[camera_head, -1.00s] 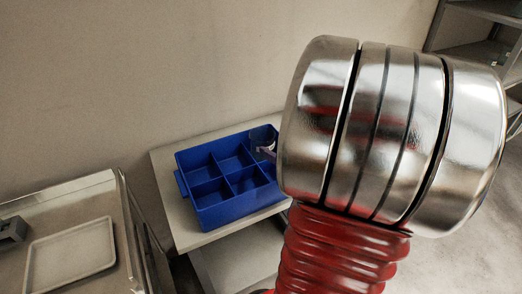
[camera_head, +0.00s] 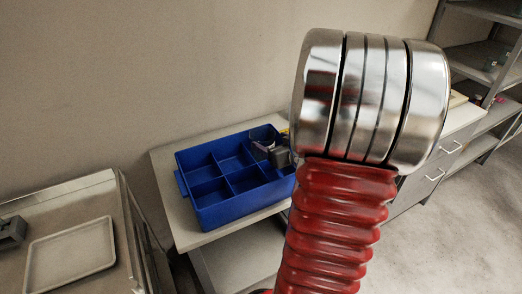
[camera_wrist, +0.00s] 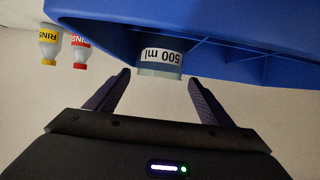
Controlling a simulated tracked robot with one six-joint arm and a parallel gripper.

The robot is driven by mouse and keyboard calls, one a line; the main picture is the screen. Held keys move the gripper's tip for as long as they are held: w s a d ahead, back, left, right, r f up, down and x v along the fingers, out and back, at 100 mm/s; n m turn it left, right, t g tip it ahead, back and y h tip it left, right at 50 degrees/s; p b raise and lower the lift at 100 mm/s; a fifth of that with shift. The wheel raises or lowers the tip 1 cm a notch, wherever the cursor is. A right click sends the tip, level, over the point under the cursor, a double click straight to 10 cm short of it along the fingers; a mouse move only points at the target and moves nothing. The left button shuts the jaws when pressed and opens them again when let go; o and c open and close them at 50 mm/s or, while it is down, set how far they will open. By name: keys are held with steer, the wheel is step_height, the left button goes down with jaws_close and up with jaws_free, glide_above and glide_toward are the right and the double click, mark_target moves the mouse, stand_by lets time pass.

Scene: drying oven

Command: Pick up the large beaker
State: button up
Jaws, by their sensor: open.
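The large beaker (camera_wrist: 160,68), a clear vessel with a "500 ml" label, shows upside down in the wrist view. It is at the blue divided crate (camera_wrist: 240,20), which also shows in the head view (camera_head: 215,206). My gripper (camera_wrist: 158,77) is open, with one dark finger on each side of the beaker in the picture. I see no contact, and how deep the beaker sits between the fingers is unclear. In the head view my gripper (camera_head: 267,148) is at the crate's back right compartment, partly hidden by my arm. I cannot make out the beaker there.
The crate stands on a pale table (camera_head: 167,170). Two rinse bottles, one yellow-capped (camera_wrist: 48,45) and one red-capped (camera_wrist: 80,52), show beside the crate in the wrist view. A metal cart with a pale tray (camera_head: 70,255) is at left. Drawers (camera_head: 440,165) and shelves are at right.

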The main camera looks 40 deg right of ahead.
mark_target(266, 138)
steer(key=x, duration=0.5)
stand_by(0.6)
steer(key=c, duration=1.3)
steer(key=shift+r, duration=0.1)
step_height(266, 138, up, 10)
steer(key=shift+f, duration=0.1)
stand_by(0.5)
